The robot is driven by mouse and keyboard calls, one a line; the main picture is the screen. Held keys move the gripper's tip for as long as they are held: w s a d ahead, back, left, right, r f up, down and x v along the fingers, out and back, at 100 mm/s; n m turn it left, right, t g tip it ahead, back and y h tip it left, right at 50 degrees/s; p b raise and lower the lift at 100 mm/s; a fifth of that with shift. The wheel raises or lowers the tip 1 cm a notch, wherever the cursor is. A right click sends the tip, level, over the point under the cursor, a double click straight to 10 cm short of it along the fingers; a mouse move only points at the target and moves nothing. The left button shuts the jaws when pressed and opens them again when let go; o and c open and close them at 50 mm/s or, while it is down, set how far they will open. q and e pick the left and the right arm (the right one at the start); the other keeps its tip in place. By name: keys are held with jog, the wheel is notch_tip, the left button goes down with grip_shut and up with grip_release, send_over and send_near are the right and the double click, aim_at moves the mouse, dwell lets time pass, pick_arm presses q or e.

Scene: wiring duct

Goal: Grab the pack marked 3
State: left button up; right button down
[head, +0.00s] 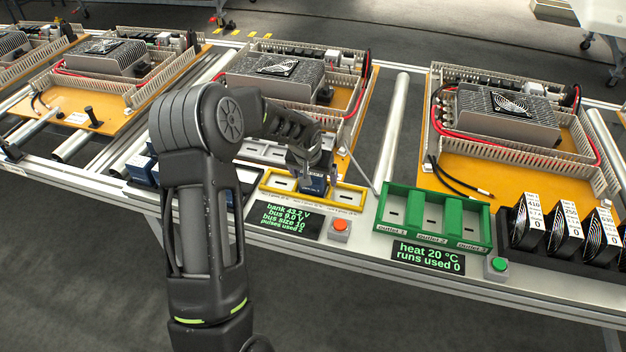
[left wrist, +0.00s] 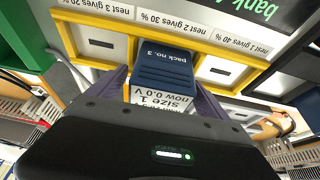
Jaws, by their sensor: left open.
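The dark blue pack marked "pack no. 3" (left wrist: 163,68) stands in the middle nest of the yellow tray (head: 352,194); its white label reads "size 1" and "now 0.0 V". It also shows in the head view (head: 313,185). My left gripper (head: 314,172) is over the pack from above. In the left wrist view its two purplish fingers (left wrist: 160,90) are on either side of the pack and open. Whether they touch its sides cannot be told. The outer two nests look empty. My right gripper is in neither view.
A green outlet tray (head: 440,221) stands to the right, with fan units (head: 564,232) beyond it. A red button (head: 340,226) and a display (head: 285,218) lie in front of the yellow tray. More blue packs (head: 142,168) stand left, partly behind my arm.

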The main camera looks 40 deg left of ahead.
pick_arm(q)
jog(key=c, duration=1.9)
notch_tip(320, 180, up, 10)
jog(key=shift+r+b, duration=0.1)
jog(key=shift+b, duration=0.5)
